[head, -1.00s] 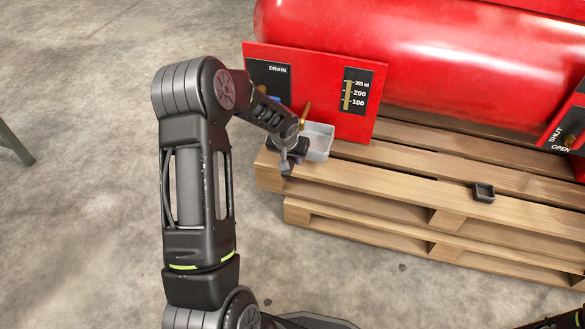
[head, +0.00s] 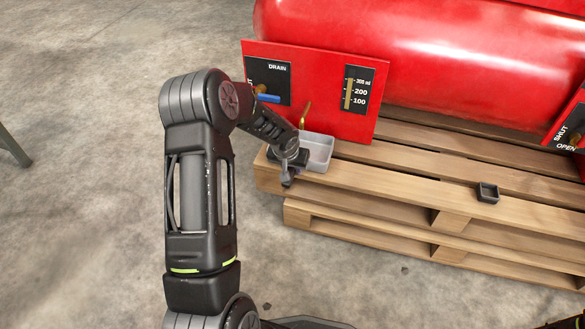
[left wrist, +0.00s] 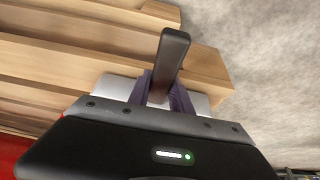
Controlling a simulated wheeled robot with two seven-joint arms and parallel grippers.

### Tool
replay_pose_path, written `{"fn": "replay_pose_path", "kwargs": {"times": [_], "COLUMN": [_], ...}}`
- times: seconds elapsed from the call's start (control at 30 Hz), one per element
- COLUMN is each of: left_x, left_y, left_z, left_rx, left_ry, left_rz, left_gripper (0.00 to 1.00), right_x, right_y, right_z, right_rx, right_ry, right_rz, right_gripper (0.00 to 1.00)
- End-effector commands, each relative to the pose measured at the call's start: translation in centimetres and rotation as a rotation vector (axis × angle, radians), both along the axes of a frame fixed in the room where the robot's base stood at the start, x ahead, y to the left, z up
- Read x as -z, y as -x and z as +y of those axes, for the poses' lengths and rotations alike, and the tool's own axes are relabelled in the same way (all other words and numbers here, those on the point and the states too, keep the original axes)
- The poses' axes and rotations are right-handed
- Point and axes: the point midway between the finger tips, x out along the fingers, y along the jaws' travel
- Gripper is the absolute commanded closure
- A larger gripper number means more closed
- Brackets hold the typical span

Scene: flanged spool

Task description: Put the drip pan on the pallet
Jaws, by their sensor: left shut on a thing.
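The drip pan (head: 321,149) is a small, light grey, open tray at the near left corner of the wooden pallet (head: 390,195). It sits just in front of the red panel, under the brass spout. My left gripper (head: 288,172) is shut on the pan's near side. In the left wrist view, the fingers (left wrist: 163,85) overlap the pan (left wrist: 115,88), of which only strips show on either side. I cannot tell whether the pan's bottom touches the boards. My right gripper is out of view.
A red tank (head: 430,60) lies above the pallet, with a red panel (head: 340,119) carrying a drain label and gauge. A blue handle (head: 268,98) and brass spout (head: 305,113) are close to my arm.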

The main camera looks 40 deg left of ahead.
Motion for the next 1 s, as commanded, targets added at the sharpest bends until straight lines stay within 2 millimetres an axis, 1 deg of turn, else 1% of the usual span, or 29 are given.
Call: {"fn": "replay_pose_path", "kwargs": {"times": [0.03,0.2,0.3,0.53,0.63,0.77,0.87,1.0], "left_x": [0.1,0.1,0.1,0.0,-0.4,-1.7,-3.3,-6.1], "left_y": [0.0,0.0,0.0,0.0,0.0,0.3,0.9,2.0], "left_z": [0.0,0.0,0.0,0.0,0.0,-0.1,-0.3,-0.7], "left_rx": [0.001,0.000,0.000,0.000,0.000,0.000,0.001,0.000], "left_ry": [0.000,0.000,0.000,0.000,0.000,-0.001,-0.001,-0.002], "left_rz": [0.000,0.000,0.000,0.000,0.000,-0.002,-0.003,-0.003], "left_gripper": [0.73,0.59,0.53,0.53,0.53,0.53,0.53,0.53], "right_x": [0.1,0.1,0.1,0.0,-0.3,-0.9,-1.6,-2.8], "right_y": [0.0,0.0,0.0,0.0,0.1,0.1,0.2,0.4], "right_z": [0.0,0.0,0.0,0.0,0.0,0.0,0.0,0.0], "right_rx": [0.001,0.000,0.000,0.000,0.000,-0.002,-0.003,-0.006], "right_ry": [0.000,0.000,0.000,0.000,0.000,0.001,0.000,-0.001], "right_rz": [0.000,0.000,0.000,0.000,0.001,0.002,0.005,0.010], "right_gripper": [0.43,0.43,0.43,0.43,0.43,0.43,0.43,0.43]}}
